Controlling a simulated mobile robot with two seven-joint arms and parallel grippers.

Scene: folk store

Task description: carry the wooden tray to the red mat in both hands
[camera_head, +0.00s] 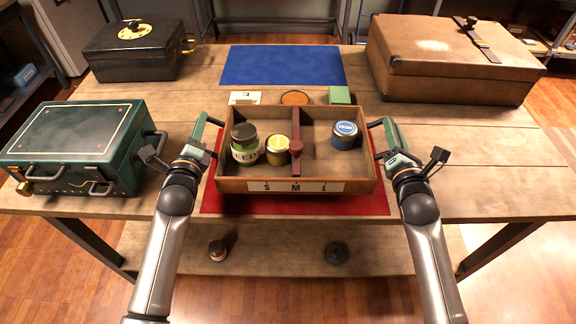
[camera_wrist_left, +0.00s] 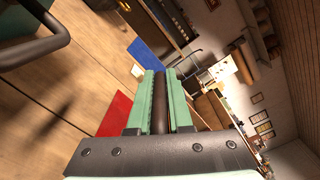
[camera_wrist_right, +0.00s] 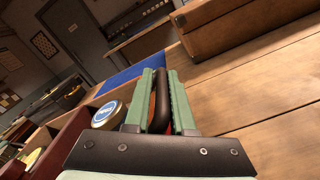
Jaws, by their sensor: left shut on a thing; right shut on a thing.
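The wooden tray (camera_head: 350,179) is over the red mat (camera_head: 222,203) in the head view, covering most of it; I cannot tell whether it touches the mat. It holds a green-labelled jar (camera_head: 245,152), a yellow tin (camera_head: 277,152) and a blue tin (camera_head: 345,136), with a red divider (camera_head: 296,150) across its middle. My left gripper (camera_head: 208,140) is shut on the tray's left handle, a dark bar between the fingers in the left wrist view (camera_wrist_left: 158,100). My right gripper (camera_head: 384,138) is shut on the right handle, seen in the right wrist view (camera_wrist_right: 158,98).
A blue mat (camera_head: 283,65) lies behind the tray. A green case (camera_head: 85,145) stands close left of my left gripper. A black box (camera_head: 135,50) and a brown suitcase (camera_head: 450,60) stand at the back. A card, an orange disc and a green block lie just behind the tray.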

